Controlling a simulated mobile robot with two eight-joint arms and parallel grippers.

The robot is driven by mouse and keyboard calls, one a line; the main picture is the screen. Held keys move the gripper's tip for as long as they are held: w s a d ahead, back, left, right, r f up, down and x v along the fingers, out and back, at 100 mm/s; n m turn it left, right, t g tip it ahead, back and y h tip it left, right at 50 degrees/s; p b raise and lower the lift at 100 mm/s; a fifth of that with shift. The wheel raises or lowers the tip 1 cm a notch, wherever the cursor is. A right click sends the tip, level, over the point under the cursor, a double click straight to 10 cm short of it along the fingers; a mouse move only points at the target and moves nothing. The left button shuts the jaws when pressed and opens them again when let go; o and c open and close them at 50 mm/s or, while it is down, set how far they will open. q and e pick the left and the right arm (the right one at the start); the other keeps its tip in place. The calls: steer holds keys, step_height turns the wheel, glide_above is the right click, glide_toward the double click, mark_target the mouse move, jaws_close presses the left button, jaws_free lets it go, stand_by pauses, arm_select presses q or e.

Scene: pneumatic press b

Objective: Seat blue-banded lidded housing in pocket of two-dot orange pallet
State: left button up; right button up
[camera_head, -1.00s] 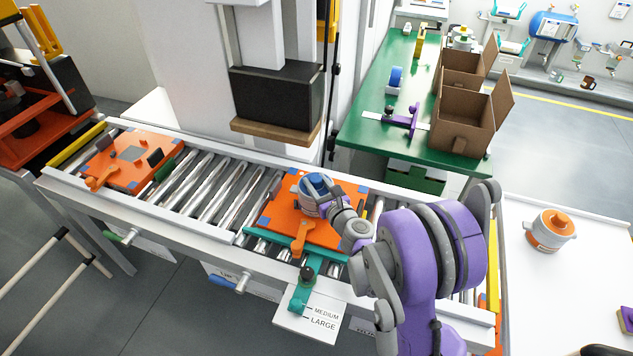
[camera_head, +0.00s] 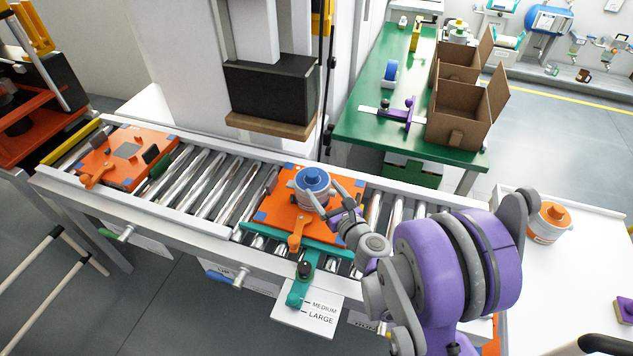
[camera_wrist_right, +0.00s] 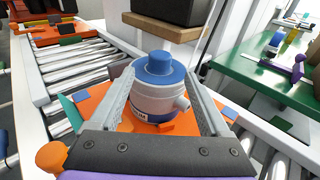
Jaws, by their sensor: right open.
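The blue-banded housing (camera_head: 313,189), grey-white with a blue lid, stands upright on an orange pallet (camera_head: 272,213) on the roller conveyor. It also shows in the right wrist view (camera_wrist_right: 157,95), with a side spout and a dark blue band low down. Its base is partly hidden, so I cannot tell how deep it sits in the pocket. My right gripper (camera_head: 337,200) is open at the housing's right side. In the wrist view its fingers (camera_wrist_right: 158,78) lie either side of the housing with gaps showing. The pallet's dots cannot be made out. My left gripper is not in view.
A second orange pallet (camera_head: 128,158) lies at the conveyor's left. The black press head (camera_head: 270,88) hangs behind the pallet. A teal clamp bar (camera_head: 308,248) runs along its front.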

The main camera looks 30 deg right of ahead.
steer(key=s, duration=0.3)
steer(key=shift+s+a+r, duration=0.2)
steer(key=shift+s+r, duration=0.05)
steer(key=shift+s, duration=0.1)
steer(key=s+a+r+n+g+y+p, duration=0.2)
steer(key=a+n+y, duration=0.1)
steer(key=a+n, duration=0.5)
steer(key=s+a+r+n+g+y+p, duration=0.25)
steer(key=a+n, duration=0.45)
steer(key=n, duration=0.4)
steer(key=s+d+r+n+g+h+p, duration=0.1)
steer(key=s+n+g+h+p, duration=0.2)
steer(key=s+n, duration=1)
steer(key=n+g+h, duration=0.1)
steer(key=n+g, duration=0.2)
steer(key=n, duration=0.2)
steer(key=shift+r+g, duration=0.2)
steer(key=shift+g, duration=0.15)
